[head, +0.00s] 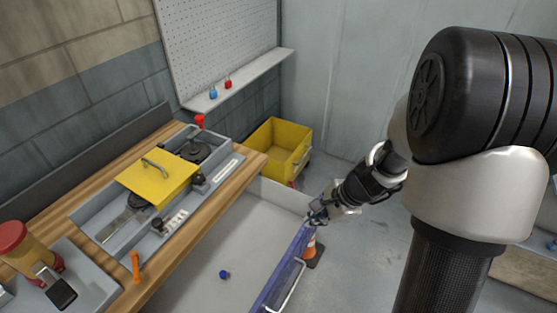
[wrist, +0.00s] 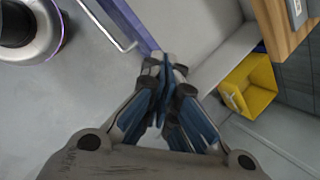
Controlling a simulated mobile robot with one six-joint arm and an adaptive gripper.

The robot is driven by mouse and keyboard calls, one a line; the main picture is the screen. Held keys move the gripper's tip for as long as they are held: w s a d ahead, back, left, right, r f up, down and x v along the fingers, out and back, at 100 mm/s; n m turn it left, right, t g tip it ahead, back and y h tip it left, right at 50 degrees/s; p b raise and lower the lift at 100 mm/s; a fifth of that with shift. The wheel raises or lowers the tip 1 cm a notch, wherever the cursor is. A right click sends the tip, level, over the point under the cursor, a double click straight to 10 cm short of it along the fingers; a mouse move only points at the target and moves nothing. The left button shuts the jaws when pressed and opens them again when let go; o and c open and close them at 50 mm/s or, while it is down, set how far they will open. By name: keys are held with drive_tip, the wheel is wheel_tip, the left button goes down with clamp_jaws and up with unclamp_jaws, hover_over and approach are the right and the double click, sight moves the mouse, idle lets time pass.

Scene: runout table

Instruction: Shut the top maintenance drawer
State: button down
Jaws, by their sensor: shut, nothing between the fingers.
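The top maintenance drawer (head: 205,262) is pulled far out from under the wooden workbench. Its inside is pale grey, its front panel (head: 279,265) is blue-purple, and a pale bar handle (head: 288,287) is on the front's outer side. My gripper (head: 315,213) is shut and empty at the far end of the front panel. In the wrist view my fingertips (wrist: 165,62) are close to the panel's end (wrist: 138,27); I cannot tell whether they touch. The handle (wrist: 108,25) also shows there. The drawer's near end is cut off in the head view.
A small blue object (head: 224,274) lies in the drawer. The workbench (head: 188,228) carries a grey unit with a yellow cover (head: 150,185). A yellow bin (head: 279,146) stands beyond the bench. An orange cone (head: 312,250) stands close outside the drawer. Open floor (head: 365,265) lies to the right.

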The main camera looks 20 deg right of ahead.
drive_tip(key=s+d+f+m, duration=0.1)
drive_tip(key=d+f+m, duration=0.3)
drive_tip(key=f, duration=0.3)
drive_tip(key=s+d+f+m, duration=0.1)
drive_tip(key=d+f+m, duration=0.25)
drive_tip(key=f, duration=0.35)
drive_tip(key=w+a+r+b+x, duration=0.1)
drive_tip(key=b+x, duration=0.4)
drive_tip(key=x, duration=0.7)
drive_tip(key=shift+w+a+r+m, duration=0.15)
drive_tip(key=shift+w+a+m, duration=0.25)
drive_tip(key=shift+a, duration=0.1)
